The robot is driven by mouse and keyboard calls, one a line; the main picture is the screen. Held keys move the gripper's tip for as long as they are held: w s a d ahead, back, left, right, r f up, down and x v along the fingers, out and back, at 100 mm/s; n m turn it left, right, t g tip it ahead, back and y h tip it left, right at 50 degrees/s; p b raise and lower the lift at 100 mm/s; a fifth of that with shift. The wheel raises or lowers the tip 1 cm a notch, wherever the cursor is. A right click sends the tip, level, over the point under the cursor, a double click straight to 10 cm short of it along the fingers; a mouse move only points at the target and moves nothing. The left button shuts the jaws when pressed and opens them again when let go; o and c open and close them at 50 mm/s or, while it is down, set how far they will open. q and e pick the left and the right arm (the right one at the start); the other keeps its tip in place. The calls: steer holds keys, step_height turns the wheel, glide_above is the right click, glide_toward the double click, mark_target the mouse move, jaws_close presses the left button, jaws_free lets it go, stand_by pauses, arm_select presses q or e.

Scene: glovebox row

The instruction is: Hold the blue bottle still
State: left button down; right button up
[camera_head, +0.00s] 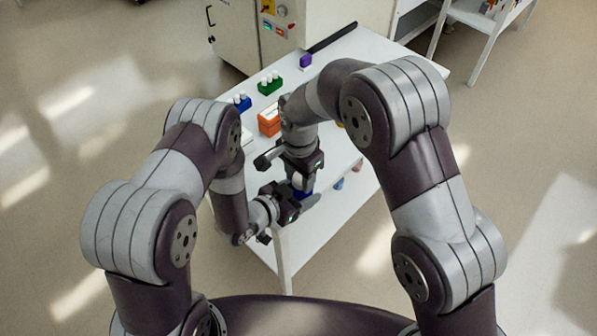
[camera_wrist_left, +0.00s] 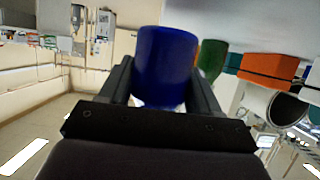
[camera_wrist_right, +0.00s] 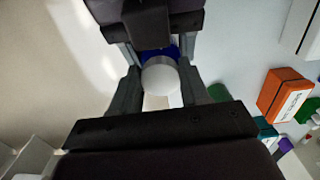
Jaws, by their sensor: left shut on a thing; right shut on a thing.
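The blue bottle shows as a deep blue body (camera_wrist_left: 166,62) between the fingers of my left gripper (camera_wrist_left: 162,82) in the left wrist view. In the right wrist view its pale, round cap (camera_wrist_right: 161,84) sits between the fingers of my right gripper (camera_wrist_right: 160,90), with a little blue behind it. My right gripper (camera_head: 303,180) is shut on the cap from above. My left gripper (camera_head: 300,203) is shut on the body from the side. In the head view only a small patch of the blue bottle (camera_head: 302,194) shows, at the table's near end; the grippers hide the rest.
The white table (camera_head: 325,225) carries an orange box (camera_head: 269,123), a green rack (camera_head: 270,86) and a blue rack (camera_head: 242,103) with white-topped items. A purple item (camera_head: 305,61) and a black rod (camera_head: 333,37) lie at the far end. A cabinet (camera_head: 236,30) stands behind.

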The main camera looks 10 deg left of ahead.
arm_select(q)
steer(key=shift+s+d+r, duration=0.1)
steer(key=shift+s+d, duration=0.1)
steer(key=shift+d, duration=0.1)
arm_select(e)
steer(key=shift+w+a+r, duration=0.15)
steer(key=shift+w+a, duration=0.1)
steer(key=shift+a, duration=0.1)
steer(key=n, duration=0.6)
steer(key=shift+s+n, duration=0.2)
steer(key=shift+n, duration=0.2)
steer(key=shift+r, duration=0.1)
